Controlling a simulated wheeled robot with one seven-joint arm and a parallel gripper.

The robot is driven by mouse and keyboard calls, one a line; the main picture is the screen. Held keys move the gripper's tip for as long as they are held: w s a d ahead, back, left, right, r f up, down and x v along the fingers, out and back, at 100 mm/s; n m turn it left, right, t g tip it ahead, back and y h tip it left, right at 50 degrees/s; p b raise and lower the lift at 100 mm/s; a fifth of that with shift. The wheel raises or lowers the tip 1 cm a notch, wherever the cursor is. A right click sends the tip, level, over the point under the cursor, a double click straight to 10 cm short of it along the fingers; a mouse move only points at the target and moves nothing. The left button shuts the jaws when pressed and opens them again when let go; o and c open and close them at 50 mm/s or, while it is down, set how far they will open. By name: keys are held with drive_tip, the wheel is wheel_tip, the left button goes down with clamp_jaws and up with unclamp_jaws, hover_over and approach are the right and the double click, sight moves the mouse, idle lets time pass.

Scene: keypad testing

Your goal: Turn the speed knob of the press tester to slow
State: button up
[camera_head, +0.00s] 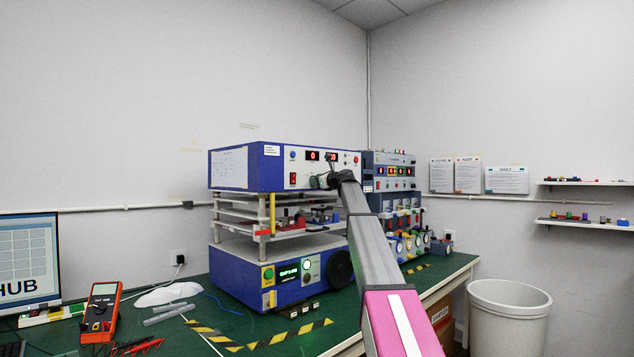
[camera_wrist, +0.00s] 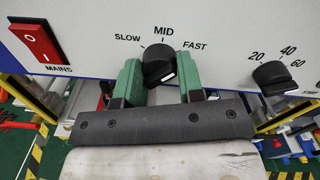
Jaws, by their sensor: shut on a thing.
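The press tester (camera_head: 232,167) is a blue and white machine on the green bench in the head view. Its speed knob (camera_wrist: 157,57) is black, under the labels SLOW, MID and FAST in the wrist view. A white mark shows on the knob's lower right side; I cannot tell which label it is set to. My gripper (camera_wrist: 160,76) is shut on the knob, with one green finger on each side. In the head view my gripper (camera_head: 334,181) is at the upper front panel, and the arm hides part of the machine.
A second black knob (camera_wrist: 271,74) marked 20, 40, 60 sits to the right. A red MAINS switch (camera_wrist: 36,42) is to the left. Another instrument (camera_head: 393,172) stands behind the arm. A multimeter (camera_head: 101,311) lies at the bench's left, and a bin (camera_head: 508,310) stands at right.

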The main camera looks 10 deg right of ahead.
drive_tip(key=n, duration=0.4)
drive_tip(key=shift+n, duration=0.4)
drive_tip(key=n, duration=1)
drive_tip(key=shift+n, duration=0.4)
drive_tip(key=n, duration=0.4)
drive_tip(key=shift+n, duration=0.3)
drive_tip(key=o, duration=0.9)
drive_tip(key=shift+r, duration=0.1)
